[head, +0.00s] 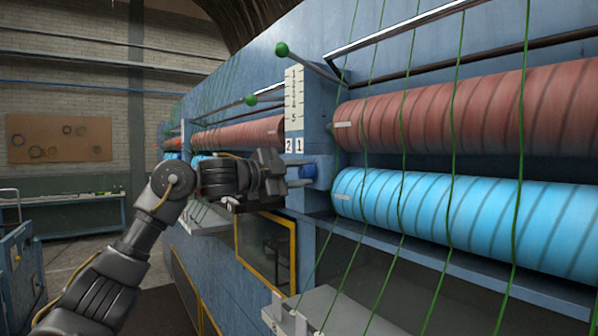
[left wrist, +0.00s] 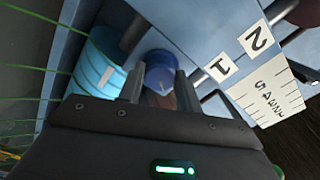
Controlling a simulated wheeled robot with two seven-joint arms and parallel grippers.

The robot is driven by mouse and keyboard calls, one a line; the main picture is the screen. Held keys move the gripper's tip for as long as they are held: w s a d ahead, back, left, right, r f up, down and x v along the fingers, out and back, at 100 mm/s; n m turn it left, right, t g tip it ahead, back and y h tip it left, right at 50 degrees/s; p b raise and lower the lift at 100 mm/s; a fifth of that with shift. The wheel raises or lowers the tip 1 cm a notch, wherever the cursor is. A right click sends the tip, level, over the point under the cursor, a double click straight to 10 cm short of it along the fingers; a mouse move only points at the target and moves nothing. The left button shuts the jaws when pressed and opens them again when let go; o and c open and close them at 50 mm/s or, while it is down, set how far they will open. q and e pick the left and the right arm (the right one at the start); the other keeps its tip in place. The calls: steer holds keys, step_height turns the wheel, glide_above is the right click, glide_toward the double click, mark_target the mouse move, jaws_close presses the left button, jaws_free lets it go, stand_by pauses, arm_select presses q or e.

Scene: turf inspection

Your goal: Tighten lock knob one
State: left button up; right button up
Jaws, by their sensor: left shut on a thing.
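The blue lock knob (head: 309,171) sits on the blue machine face just below the label "1" (head: 299,146). My left gripper (head: 299,178) reaches in from the left and is shut on this knob. In the left wrist view the round knob (left wrist: 160,68) shows between the two fingers, with a light pointer mark on its lower part. The label "1" (left wrist: 220,67) is beside it and the label "2" (left wrist: 256,38) farther off. A second knob by label "2" cannot be made out behind the gripper. My right gripper is out of view.
A scale plate (head: 294,100) stands above the labels. Red (head: 450,108) and light blue (head: 460,212) yarn rolls lie to the right, with green strands running down in front. A green-ended lever (head: 281,49) juts out above. Open floor lies at the left.

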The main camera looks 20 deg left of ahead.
arm_select(q)
steer(key=n, duration=0.3)
steer(key=shift+r+n, duration=0.25)
steer(key=shift+n, duration=1.85)
steer(key=o, duration=1)
steer(key=shift+f, duration=0.1)
